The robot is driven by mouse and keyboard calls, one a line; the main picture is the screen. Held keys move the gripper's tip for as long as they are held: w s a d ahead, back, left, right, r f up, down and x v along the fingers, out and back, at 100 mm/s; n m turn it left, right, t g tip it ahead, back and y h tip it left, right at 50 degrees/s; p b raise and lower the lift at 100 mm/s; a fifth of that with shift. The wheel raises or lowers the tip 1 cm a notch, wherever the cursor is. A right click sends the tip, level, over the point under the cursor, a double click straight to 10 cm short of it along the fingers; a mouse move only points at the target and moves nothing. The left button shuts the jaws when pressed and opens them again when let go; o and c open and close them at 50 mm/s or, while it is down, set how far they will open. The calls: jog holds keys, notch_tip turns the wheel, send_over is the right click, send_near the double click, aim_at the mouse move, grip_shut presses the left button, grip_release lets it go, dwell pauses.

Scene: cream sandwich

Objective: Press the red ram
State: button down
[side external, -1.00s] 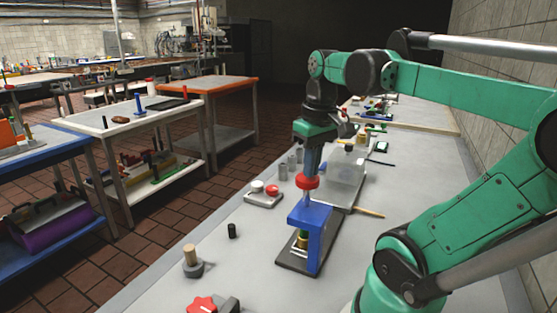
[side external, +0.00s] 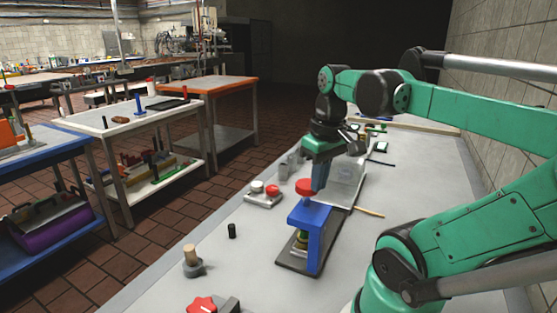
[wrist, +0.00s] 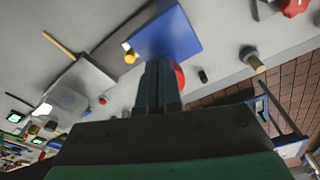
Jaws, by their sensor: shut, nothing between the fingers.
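The red ram (side external: 305,187) is a round red cap on top of the blue press frame (side external: 308,216), which stands upright on a dark base plate (side external: 290,262). My gripper (side external: 319,186) is shut and empty, pointing down at the ram's right edge. The fingers look close to the cap, but I cannot tell whether they touch it. In the wrist view my gripper (wrist: 159,62) covers most of the ram (wrist: 179,76), which shows only to the right of the fingers. The blue frame (wrist: 168,35) lies just beyond the fingertips. A brass-coloured part (side external: 301,241) sits inside the frame.
A grey box with red and white caps (side external: 263,197) stands left of the press. A black cylinder (side external: 232,231), a wooden peg on a grey base (side external: 190,262) and a red knob (side external: 201,305) are nearer the camera. A clear box (side external: 346,184) stands behind, an orange stick (side external: 369,212) right.

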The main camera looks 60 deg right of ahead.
jog(key=shift+s+a, duration=0.25)
jog(key=shift+s, duration=0.3)
jog(key=shift+r, duration=0.15)
jog(key=r, duration=0.5)
jog(key=shift+s+a+r, duration=0.1)
jog(key=shift+s+r, duration=0.1)
jog(key=w+a+f+n+t, duration=0.4)
jog(key=w+a+f+t, duration=0.2)
jog(key=w+a+f, duration=0.3)
jog(key=w+a, duration=0.2)
jog(key=a, duration=0.1)
jog(key=shift+w+f+n+y, duration=0.2)
jog(key=shift+w+n+y, duration=0.1)
jog(key=shift+n, duration=0.1)
